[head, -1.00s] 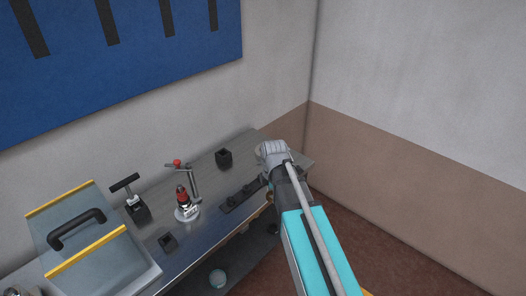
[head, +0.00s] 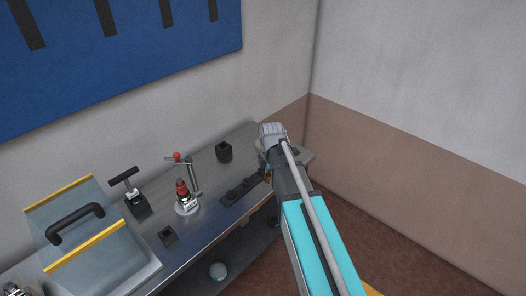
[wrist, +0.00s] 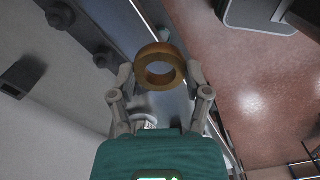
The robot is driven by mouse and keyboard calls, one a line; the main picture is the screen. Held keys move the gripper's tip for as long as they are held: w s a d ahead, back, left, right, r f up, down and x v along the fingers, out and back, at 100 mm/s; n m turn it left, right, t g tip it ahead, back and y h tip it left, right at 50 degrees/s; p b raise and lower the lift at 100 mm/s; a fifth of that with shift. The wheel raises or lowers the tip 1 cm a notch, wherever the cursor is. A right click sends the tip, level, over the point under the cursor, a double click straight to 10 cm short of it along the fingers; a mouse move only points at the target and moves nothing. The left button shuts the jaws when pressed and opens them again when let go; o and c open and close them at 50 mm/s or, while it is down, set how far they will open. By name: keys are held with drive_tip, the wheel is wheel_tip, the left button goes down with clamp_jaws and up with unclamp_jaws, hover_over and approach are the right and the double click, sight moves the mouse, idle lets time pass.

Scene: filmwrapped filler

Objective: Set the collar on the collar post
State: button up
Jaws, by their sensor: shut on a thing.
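The collar, a brass-coloured ring (wrist: 160,51), is held between the two fingertips of my gripper (wrist: 160,72) in the wrist view, its hole facing the camera. In the head view my gripper (head: 272,132) is over the far right end of the bench, and the collar is hidden there. A dark rail (head: 241,191) with several short round studs lies on the bench, to the left of and below my gripper in the picture. Studs also show in the wrist view (wrist: 102,57), left of the collar and apart from it. I cannot tell which one is the collar post.
On the metal bench (head: 208,228) stand a black open block (head: 223,151), a red-topped fixture (head: 184,194), a black T-handled tool (head: 134,196) and a small dark block (head: 168,236). A clear lid with a black handle (head: 76,226) is at left. Walls stand behind and right.

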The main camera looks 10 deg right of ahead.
drive_tip(key=shift+n, duration=0.6)
drive_tip(key=w, duration=1)
drive_tip(key=w+f+b, duration=0.1)
drive_tip(key=w, duration=0.4)
drive_tip(key=shift+w+a, duration=0.15)
drive_tip(key=shift+w, duration=0.1)
drive_tip(key=shift+s+f, duration=0.1)
drive_tip(key=shift+f, duration=0.1)
drive_tip(key=shift+f+b, duration=0.15)
drive_tip(key=shift+b, duration=0.15)
drive_tip(key=shift+f+b, duration=2.55)
drive_tip(key=shift+f+b, duration=1.35)
drive_tip(key=shift+f, duration=0.05)
drive_tip(key=o, duration=1.3)
drive_tip(key=shift+c, duration=0.2)
drive_tip(key=shift+r, duration=0.15)
